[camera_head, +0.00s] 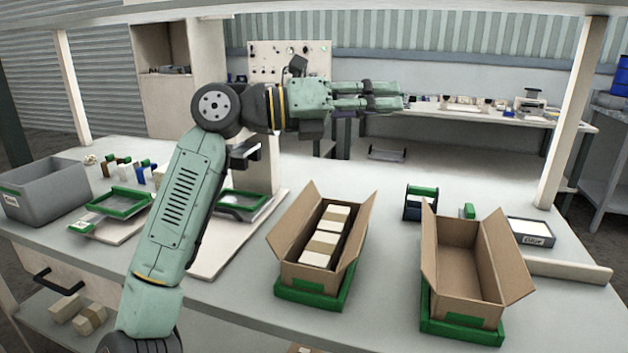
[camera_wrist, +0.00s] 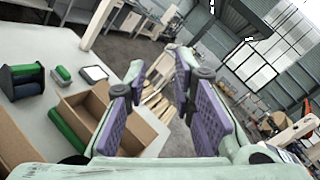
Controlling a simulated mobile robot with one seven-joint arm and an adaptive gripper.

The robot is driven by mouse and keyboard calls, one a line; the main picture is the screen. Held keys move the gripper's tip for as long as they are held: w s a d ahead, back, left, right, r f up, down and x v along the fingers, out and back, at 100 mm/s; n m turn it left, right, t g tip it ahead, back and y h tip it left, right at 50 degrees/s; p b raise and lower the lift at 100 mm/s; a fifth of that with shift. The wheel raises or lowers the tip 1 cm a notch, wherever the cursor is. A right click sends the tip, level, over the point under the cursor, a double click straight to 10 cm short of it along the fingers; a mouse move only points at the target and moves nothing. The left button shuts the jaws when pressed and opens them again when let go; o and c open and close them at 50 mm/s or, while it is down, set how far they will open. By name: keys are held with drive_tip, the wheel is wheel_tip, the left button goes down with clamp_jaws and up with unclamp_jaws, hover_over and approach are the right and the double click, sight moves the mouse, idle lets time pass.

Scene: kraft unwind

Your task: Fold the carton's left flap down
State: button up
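Two open brown cartons stand on the table in the head view. The left carton (camera_head: 312,275) holds pale blocks with brown bands (camera_head: 325,237); its left flap (camera_head: 291,220) and right flap (camera_head: 358,228) stand up, leaning outward. The right carton (camera_head: 466,290) looks empty; its left flap (camera_head: 429,243) and right flap (camera_head: 507,257) are also raised. My gripper (camera_head: 392,95) is raised above and behind the cartons, pointing right, touching neither. In the wrist view its purple-padded fingers (camera_wrist: 163,98) are apart with nothing between them. A carton (camera_wrist: 80,108) shows there behind the left finger, partly hidden.
Each carton sits on a green base (camera_head: 300,297). A grey bin (camera_head: 42,192) and green-framed trays (camera_head: 120,203) lie left. A green-and-dark holder (camera_head: 420,203) and a labelled white-topped box (camera_head: 530,233) stand near the right carton. A white post (camera_head: 572,110) rises at right.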

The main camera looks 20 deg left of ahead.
drive_tip(key=w+a+f+n+y, duration=0.2)
drive_tip(key=w+a+f+y, duration=0.3)
drive_tip(key=f, duration=0.2)
drive_tip(key=n+g+y+p, duration=0.1)
drive_tip(key=n+g+y, duration=0.25)
drive_tip(key=y, duration=0.25)
approach(293, 204)
wheel_tip(293, 204, down, 2)
drive_tip(key=d, duration=0.1)
drive_tip(key=shift+n, duration=0.35)
drive_tip(key=x, duration=0.2)
drive_tip(key=p+x, duration=0.1)
drive_tip(key=x, duration=0.2)
drive_tip(key=p+x, duration=0.1)
drive_tip(key=x, duration=0.2)
drive_tip(key=shift+w, duration=0.4)
drive_tip(key=shift+c, duration=0.2)
clamp_jaws()
